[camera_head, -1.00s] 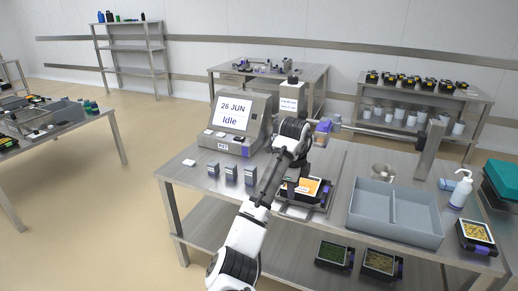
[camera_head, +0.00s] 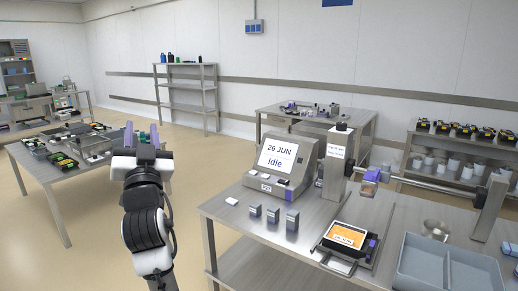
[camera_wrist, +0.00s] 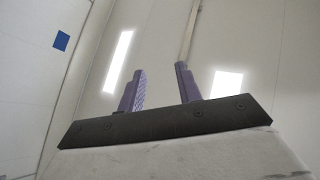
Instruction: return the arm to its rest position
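My gripper (camera_head: 143,137) is raised at the left of the head view, pointing up, clear of the tables. Its two purple fingers stand apart with nothing between them. In the wrist view my gripper (camera_wrist: 160,88) shows the same gap, with only the wall and bright ceiling lights beyond. The tray sealer (camera_head: 276,165) stands on the steel table, its screen reading "26 JUN Idle".
Small grey boxes (camera_head: 273,215) stand in front of the sealer. A grey divided bin (camera_head: 420,262) is at the lower right. A side table with trays (camera_head: 62,205) is behind my arm at left. Open floor (camera_head: 105,260) lies between the tables.

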